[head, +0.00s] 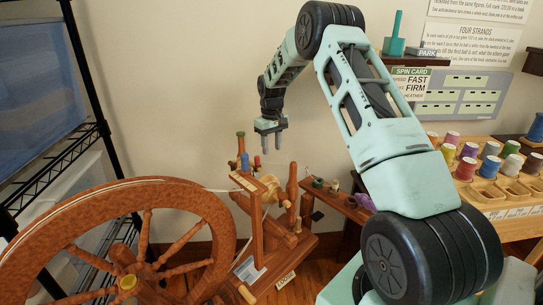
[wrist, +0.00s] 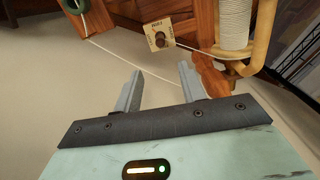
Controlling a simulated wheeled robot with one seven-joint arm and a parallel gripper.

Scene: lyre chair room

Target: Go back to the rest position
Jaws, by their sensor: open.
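My gripper (head: 270,139) hangs above the wooden spinning wheel frame in the head view, with my arm reaching out and bending down to it. Its two fingers also show in the wrist view (wrist: 160,90), spread apart with nothing between them. The spinning wheel's large round wheel (head: 110,195) fills the lower left of the head view. Its bobbin (wrist: 235,24) wound with pale thread shows at the top of the wrist view, beyond the fingers. The gripper touches none of these that I can see.
A table with colored thread spools (head: 488,165) stands at the right. A small wooden shelf (head: 345,203) with little items is right of the spinning wheel. A black wire rack (head: 60,150) stands at the left. The wall behind my gripper is bare.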

